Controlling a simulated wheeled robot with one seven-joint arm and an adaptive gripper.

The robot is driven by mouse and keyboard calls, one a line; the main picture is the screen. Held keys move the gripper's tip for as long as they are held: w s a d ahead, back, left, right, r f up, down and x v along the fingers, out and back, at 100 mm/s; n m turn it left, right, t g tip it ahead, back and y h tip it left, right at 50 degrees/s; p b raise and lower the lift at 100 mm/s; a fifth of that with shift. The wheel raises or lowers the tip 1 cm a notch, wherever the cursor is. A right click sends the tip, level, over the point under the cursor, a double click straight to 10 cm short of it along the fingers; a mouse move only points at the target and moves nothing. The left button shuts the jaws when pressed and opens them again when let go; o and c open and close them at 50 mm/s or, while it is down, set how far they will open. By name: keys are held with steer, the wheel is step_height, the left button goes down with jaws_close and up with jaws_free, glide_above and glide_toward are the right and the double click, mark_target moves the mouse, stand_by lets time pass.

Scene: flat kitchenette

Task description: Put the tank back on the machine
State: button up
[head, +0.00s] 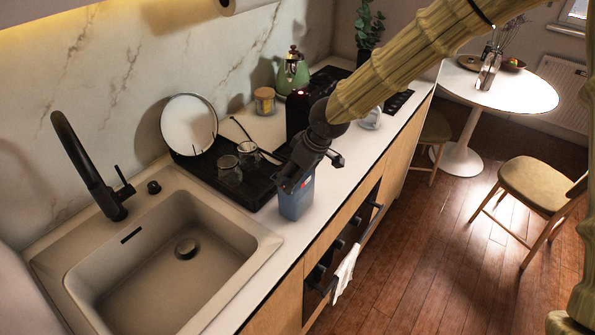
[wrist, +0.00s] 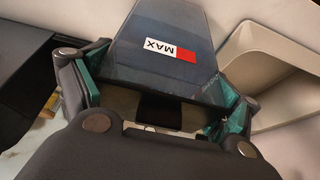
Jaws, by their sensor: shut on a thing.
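The tank is a see-through bluish container (head: 297,199) at the counter's front edge, right of the sink. My gripper (head: 296,182) is shut on its upper part from above. In the wrist view the tank (wrist: 160,50) sits between the two fingers (wrist: 165,95) and shows a red and white MAX label. I cannot tell whether its base touches the counter. The machine is a black box-shaped appliance (head: 297,113) with a small red light, farther back on the counter. My arm hides part of it.
A black drying tray (head: 245,190) with glasses (head: 230,172) and a round white plate (head: 189,123) lies left of the tank. The sink (head: 150,270) and black tap (head: 88,165) are nearer. A white cup (head: 371,118) stands right of the machine.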

stand_by(0.3)
steer(key=o, duration=1.8)
steer(key=shift+f, duration=0.1)
steer(key=shift+o, duration=0.3)
